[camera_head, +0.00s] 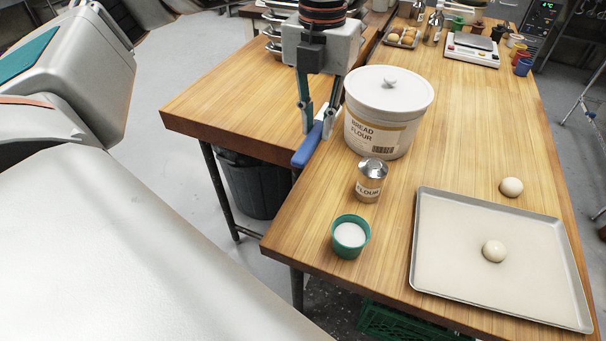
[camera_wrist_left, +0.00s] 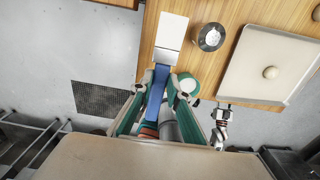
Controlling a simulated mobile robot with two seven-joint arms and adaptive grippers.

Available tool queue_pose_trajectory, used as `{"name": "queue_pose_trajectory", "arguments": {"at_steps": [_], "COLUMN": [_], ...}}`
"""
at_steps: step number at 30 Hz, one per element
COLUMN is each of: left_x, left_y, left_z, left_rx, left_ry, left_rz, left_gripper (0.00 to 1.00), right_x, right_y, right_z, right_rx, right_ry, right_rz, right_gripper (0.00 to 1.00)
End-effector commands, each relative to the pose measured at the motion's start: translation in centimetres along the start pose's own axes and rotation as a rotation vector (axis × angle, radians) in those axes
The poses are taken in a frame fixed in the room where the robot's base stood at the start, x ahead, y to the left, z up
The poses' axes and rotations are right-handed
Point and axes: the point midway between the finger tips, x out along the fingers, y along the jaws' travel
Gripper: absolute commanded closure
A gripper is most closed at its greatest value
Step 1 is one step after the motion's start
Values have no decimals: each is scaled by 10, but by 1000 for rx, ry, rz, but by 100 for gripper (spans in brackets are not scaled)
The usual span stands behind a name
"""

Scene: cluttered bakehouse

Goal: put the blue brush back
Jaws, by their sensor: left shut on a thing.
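The blue brush (camera_head: 305,150) has a blue handle that points toward the lower left in the head view, over the table's left edge. In the left wrist view its blue handle (camera_wrist_left: 157,97) and wide pale head (camera_wrist_left: 171,31) show. My left gripper (camera_head: 317,128) is shut on the brush, with a teal finger on each side of it; the fingers also show in the left wrist view (camera_wrist_left: 160,79). I cannot tell the gap between brush and table. What looks like my right gripper (camera_wrist_left: 222,112) is beyond the table's front edge, too small to read.
A lidded bread flour tub (camera_head: 376,138) stands just right of the brush. A flour shaker (camera_head: 370,182), a green cup (camera_head: 338,246) and a baking tray (camera_head: 437,270) with a dough ball stand nearer. Another dough ball (camera_head: 511,187) lies behind the tray. The left table section (camera_head: 225,100) is mostly bare.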

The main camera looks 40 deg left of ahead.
Motion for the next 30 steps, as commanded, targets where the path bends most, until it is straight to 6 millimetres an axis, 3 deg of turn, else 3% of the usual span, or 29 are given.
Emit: {"name": "queue_pose_trajectory", "arguments": {"at_steps": [18,30], "left_x": [136,171], "left_y": [1,1], "left_z": [-2,-1], "left_rx": [1,1], "left_ry": [6,4], "left_rz": [2,2], "left_gripper": [99,99], "right_x": [0,0], "right_y": [2,2], "right_z": [2,1], "right_rx": [-4,-2], "right_ry": [-2,-1], "right_rz": [2,1], "right_gripper": [60,60]}}
